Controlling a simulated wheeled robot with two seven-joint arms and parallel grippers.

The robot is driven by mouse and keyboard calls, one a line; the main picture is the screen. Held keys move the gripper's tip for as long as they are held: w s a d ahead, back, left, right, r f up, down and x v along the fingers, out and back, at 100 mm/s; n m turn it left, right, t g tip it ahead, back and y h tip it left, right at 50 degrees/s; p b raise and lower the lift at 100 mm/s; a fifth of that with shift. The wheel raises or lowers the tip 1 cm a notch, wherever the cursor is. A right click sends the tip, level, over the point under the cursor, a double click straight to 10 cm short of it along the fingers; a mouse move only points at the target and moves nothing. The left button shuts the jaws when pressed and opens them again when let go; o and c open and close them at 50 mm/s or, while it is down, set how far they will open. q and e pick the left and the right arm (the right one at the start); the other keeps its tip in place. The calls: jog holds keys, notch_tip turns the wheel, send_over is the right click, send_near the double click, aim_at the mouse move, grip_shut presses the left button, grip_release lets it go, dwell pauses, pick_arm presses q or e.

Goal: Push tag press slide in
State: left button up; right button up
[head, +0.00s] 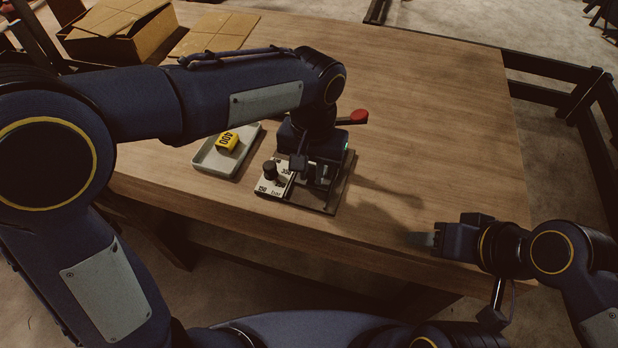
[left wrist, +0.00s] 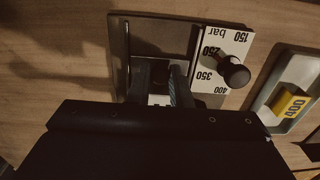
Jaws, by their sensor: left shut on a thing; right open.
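The tag press (head: 329,203) stands near the table's front edge, with a dark base plate and a white pressure scale (head: 268,186) on its left. In the left wrist view the press plate (left wrist: 122,45) lies under my fingers. My left gripper (head: 309,172) is over the press, pointing down. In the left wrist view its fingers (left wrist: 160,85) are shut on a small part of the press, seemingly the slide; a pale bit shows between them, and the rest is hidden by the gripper. My right gripper (head: 425,239) is open and empty at the table's front edge, right of the press.
A black knob (head: 269,169) stands on the scale, close to my left gripper. A red-ended lever (head: 358,117) sticks out behind the press. A pale tray (head: 212,163) holding a yellow 400 tag (head: 227,142) lies to the left. A cardboard box (head: 125,30) stands at the back left. The table's right is clear.

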pick_arm(q)
jog(key=shift+w+d+r+p, duration=0.15)
jog(key=shift+w+p, duration=0.1)
jog(key=shift+w, duration=0.25)
jog(key=shift+w+d+f+p, duration=0.1)
jog(key=shift+w+d+p, duration=0.15)
jog(key=shift+w, duration=0.2)
jog(key=shift+w+d+r+p, duration=0.1)
jog(key=shift+w+p, duration=0.15)
jog(key=shift+w, duration=0.25)
jog(key=o, duration=1.6)
jog(key=shift+c, duration=0.2)
jog(key=shift+w+r+p, duration=0.1)
jog(key=shift+r+p, duration=0.9)
notch_tip(320, 180, up, 7)
jog(key=p, duration=0.6)
jog(key=shift+f, duration=0.1)
